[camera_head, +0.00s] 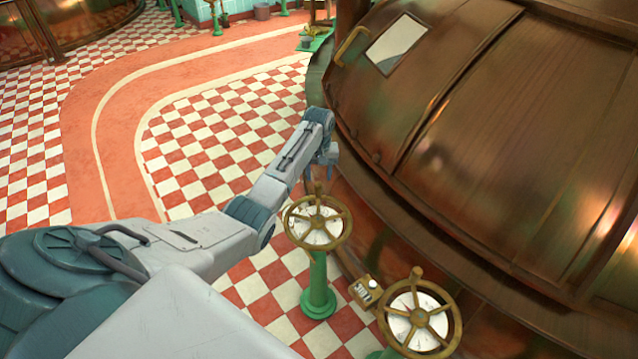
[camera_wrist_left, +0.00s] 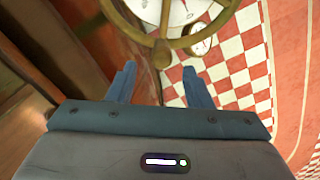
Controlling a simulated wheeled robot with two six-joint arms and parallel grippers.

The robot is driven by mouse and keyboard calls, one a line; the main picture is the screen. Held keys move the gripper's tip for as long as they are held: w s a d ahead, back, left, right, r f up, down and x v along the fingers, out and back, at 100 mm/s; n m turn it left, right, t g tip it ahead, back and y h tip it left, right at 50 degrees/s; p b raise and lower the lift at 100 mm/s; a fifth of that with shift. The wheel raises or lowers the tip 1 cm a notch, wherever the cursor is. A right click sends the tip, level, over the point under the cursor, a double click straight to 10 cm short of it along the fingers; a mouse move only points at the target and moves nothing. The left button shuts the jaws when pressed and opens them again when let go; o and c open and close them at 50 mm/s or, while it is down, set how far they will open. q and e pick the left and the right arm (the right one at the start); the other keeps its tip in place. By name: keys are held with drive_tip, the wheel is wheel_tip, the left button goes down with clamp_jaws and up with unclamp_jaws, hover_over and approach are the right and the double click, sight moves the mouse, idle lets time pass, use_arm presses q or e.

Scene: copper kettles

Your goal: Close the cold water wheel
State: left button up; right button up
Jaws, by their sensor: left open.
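Two brass handwheels with pale dials stand beside the copper kettle. The nearer-to-gripper wheel (camera_head: 329,213) is on a green post, and the other wheel (camera_head: 446,311) is lower right. I cannot tell from any label which one is cold water. My left gripper (camera_head: 325,165) is at the far rim of the first wheel, partly hidden by the wrist. In the left wrist view, the open left gripper (camera_wrist_left: 160,86) has its two blue fingers apart, with a wheel rim (camera_wrist_left: 184,42) and a spoke ahead of and between them. No grip on it shows. My right gripper is not in view.
The large copper kettle (camera_head: 480,110) fills the right side, close to the gripper. A small numbered box (camera_head: 365,290) sits between the wheels. The red-and-white checkered floor (camera_head: 215,140) to the left is open. A round gauge (camera_wrist_left: 201,44) shows beyond the wheel.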

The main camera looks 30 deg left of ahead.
use_arm(q)
drive_tip(key=shift+r, duration=1.9)
